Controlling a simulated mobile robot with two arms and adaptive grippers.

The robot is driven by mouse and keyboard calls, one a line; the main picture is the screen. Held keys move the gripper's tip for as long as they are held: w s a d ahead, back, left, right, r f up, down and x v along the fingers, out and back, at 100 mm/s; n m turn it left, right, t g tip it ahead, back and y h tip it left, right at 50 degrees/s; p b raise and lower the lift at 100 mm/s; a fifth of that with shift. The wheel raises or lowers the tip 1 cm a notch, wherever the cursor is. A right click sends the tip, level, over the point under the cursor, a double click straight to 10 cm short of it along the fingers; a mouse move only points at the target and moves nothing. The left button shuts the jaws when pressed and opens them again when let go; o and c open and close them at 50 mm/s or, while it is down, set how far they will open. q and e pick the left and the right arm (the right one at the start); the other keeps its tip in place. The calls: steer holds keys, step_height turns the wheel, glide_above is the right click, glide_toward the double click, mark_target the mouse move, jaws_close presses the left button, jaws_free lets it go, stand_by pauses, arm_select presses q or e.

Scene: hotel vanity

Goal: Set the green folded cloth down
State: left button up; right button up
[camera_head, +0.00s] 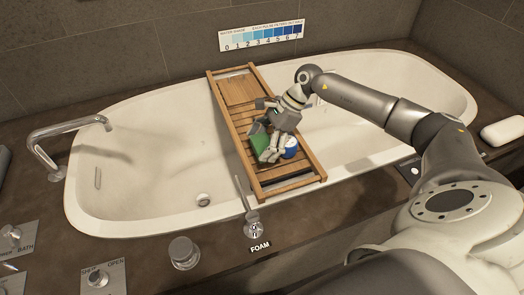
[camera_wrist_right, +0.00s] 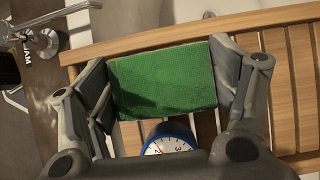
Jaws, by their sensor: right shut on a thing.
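The green folded cloth (camera_wrist_right: 162,80) is between the two fingers of my right gripper (camera_wrist_right: 165,85) in the right wrist view, with a finger against each short side. In the head view the green cloth (camera_head: 259,144) shows partly, behind the fingers of my right gripper (camera_head: 262,143), over the wooden bath tray (camera_head: 238,92). I cannot tell whether the cloth touches the slats. A blue-rimmed round dial (camera_wrist_right: 170,140) sits just beside the cloth, partly hidden by the gripper; its blue and white body (camera_head: 291,148) shows in the head view. My left gripper is not in view.
The tray spans the white bathtub (camera_head: 140,120). A tap (camera_head: 70,130) is at the left, and a foam lever (camera_head: 252,222) stands close to the tray's near end. A soap-like white block (camera_head: 502,131) lies at the right. The upper tray slats look clear.

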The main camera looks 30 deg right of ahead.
mark_target(262, 151)
steer(key=shift+w+f, duration=0.2)
steer(key=shift+f, duration=0.05)
step_height(262, 151, down, 3)
steer(key=shift+r, duration=0.2)
steer(key=shift+f, duration=0.3)
arm_select(q)
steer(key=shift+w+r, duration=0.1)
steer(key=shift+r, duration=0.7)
steer(key=shift+b, duration=0.3)
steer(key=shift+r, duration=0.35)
arm_select(e)
steer(key=o, duration=1)
steer(key=shift+c, duration=0.2)
